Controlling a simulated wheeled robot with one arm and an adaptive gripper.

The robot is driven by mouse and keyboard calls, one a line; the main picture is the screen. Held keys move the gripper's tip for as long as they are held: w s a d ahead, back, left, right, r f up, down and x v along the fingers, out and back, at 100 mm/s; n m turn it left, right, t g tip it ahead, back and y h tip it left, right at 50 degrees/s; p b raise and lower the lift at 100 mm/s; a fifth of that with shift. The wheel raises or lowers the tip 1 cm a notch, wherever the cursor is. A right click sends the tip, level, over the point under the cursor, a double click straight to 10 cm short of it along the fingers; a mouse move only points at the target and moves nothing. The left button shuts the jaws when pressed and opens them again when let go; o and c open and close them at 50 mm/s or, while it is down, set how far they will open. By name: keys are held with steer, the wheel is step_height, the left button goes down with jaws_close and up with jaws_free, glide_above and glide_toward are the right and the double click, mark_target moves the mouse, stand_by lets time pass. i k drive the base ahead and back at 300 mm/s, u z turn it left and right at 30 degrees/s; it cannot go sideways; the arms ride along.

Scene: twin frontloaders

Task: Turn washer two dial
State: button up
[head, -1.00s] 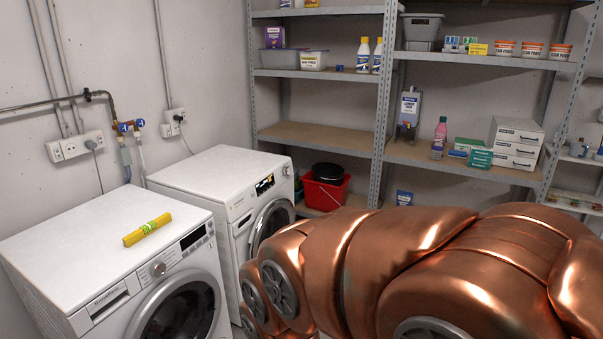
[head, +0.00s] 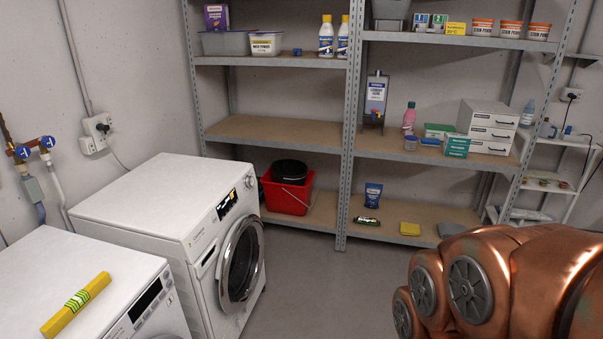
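Two white frontloaders stand side by side at the left in the head view. The farther washer (head: 150,200) has a dark display (head: 227,204), a small round dial (head: 249,182) at the right end of its panel, and a dark round door (head: 240,260). The nearer washer (head: 85,262) is cut off by the lower edge. Its display (head: 147,300) shows, and its dial is out of the picture. No label shows which one is washer two. My copper arm is at the lower right, well apart from both washers. My gripper is not in view.
A red bucket (head: 288,192) stands on the low shelf behind the farther washer. Grey metal shelving (head: 349,150) lines the back wall. Grey floor (head: 330,290) is clear between the washers and my arm.

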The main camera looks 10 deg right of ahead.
mark_target(250, 181)
steer(key=z, duration=0.15)
steer(key=i, duration=0.8)
steer(key=u, duration=0.65)
steer(key=i, duration=0.7)
steer(key=u, duration=0.75)
